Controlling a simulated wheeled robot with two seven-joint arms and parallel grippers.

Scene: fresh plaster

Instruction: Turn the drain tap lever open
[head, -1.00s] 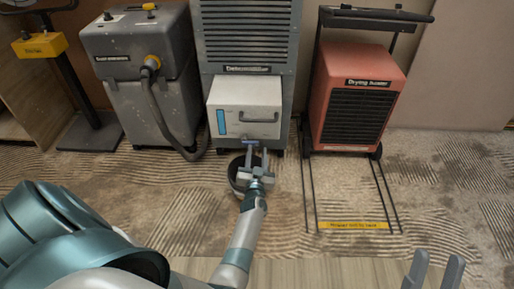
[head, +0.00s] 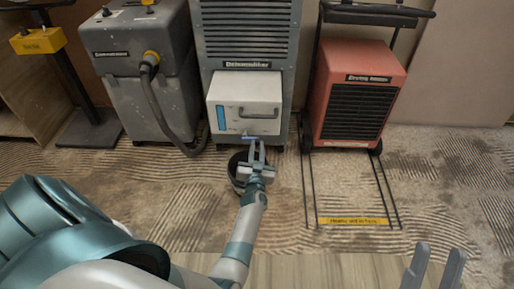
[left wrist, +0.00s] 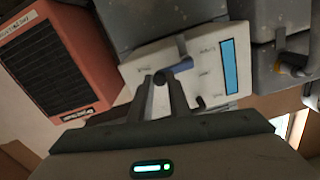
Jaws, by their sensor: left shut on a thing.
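The white tank (head: 245,108) with a blue level strip and a dark handle is in the lower front of the grey dehumidifier (head: 248,45). The fingertips (left wrist: 172,74) partly hide the grip in the left wrist view. My right gripper (head: 434,262) is open and empty at the lower right.
A dark bucket (head: 234,170) stands on the floor below the tap, partly behind my left gripper. A grey machine with a hose (head: 155,85) stands left. A red drying blower (head: 358,90) with a wire frame stands right.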

